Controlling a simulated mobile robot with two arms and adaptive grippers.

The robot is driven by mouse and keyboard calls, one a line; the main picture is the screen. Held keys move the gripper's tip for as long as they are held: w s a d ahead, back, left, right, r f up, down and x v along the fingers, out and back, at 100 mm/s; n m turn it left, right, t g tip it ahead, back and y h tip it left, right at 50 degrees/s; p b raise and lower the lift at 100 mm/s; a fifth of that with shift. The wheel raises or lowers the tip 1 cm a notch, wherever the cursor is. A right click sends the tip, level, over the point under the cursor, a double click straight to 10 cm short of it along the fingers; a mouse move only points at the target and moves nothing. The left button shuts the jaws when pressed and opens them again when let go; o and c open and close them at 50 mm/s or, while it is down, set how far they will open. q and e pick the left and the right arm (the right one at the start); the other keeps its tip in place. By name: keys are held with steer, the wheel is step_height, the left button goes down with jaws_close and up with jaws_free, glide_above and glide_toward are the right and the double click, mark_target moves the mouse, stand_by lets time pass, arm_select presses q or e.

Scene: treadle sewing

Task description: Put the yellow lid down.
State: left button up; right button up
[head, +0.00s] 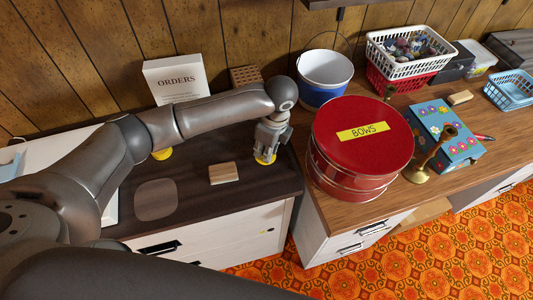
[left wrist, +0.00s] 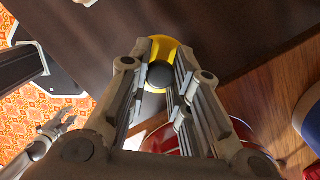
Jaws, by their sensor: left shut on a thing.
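The yellow lid (head: 265,159) is under my left gripper (head: 268,146), at the right end of the dark sewing table top (head: 190,205). In the left wrist view the yellow lid (left wrist: 161,44) has a dark round knob, and my left gripper (left wrist: 160,78) is shut on it. I cannot tell whether the lid touches the table top. A small hand, which looks like my right gripper (left wrist: 60,123), shows at the left of the left wrist view, too small to read its jaws.
A red BOWS tin (head: 362,140) stands close to the right on the wooden desk. A blue-and-white bucket (head: 324,78) is behind it. A wooden block (head: 223,173) lies left of the lid. Another yellow piece (head: 162,154) shows under my arm near the ORDERS box (head: 174,78).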

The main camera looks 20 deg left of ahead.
arm_select(q)
steer(key=shift+w+f, duration=0.2)
steer(key=shift+f, duration=0.05)
step_height(320, 180, down, 2)
steer(key=shift+f, duration=0.55)
arm_select(e)
steer(key=shift+w+a+r, duration=0.1)
steer(key=shift+w+a, duration=0.15)
steer(key=shift+a, duration=0.55)
arm_select(q)
steer(key=shift+f, duration=0.15)
steer(key=o, duration=0.9)
steer(key=shift+c, duration=0.2)
arm_select(e)
steer(key=shift+d, duration=0.45)
